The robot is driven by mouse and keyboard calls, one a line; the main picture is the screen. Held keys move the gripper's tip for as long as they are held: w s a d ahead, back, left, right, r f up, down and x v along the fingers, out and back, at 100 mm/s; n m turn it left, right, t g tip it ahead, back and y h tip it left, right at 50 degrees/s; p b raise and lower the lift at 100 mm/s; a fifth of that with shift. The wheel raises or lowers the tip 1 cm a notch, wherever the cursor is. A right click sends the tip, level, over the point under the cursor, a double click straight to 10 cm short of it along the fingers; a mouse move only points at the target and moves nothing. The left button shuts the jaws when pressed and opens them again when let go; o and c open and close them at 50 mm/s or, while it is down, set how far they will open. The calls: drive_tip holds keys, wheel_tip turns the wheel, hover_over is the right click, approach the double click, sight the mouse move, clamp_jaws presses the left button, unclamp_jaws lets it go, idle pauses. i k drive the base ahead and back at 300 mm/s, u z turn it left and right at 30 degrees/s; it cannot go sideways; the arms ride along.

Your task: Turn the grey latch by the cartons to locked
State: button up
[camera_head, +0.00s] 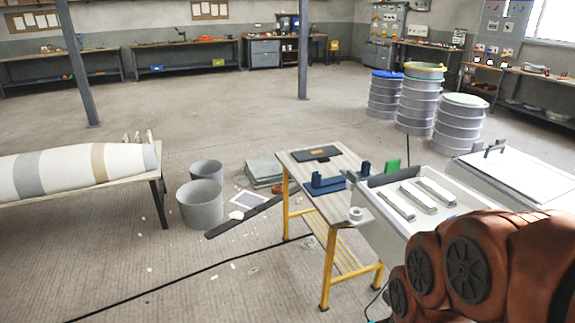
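I cannot make out the grey latch or any cartons for certain in the head view. My gripper is not in view. The rust-orange arm links with round dark caps at the lower right are mine, and they hide what lies behind them. A small workbench (331,205) with yellow legs stands in the middle. On it are a dark blue bracket-like piece (327,184), a dark flat plate (317,153) and a small grey round piece (356,214) at the near corner.
A pale box (378,232) with several light bars stands right of the workbench, beside a white-topped unit (520,172). Stacked drums (417,103) stand behind. A cable (190,281) crosses the floor. The back floor is clear.

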sight(350, 174)
drive_tip(key=u, duration=0.55)
drive_tip(key=i, duration=1.05)
drive_tip(key=u, duration=0.1)
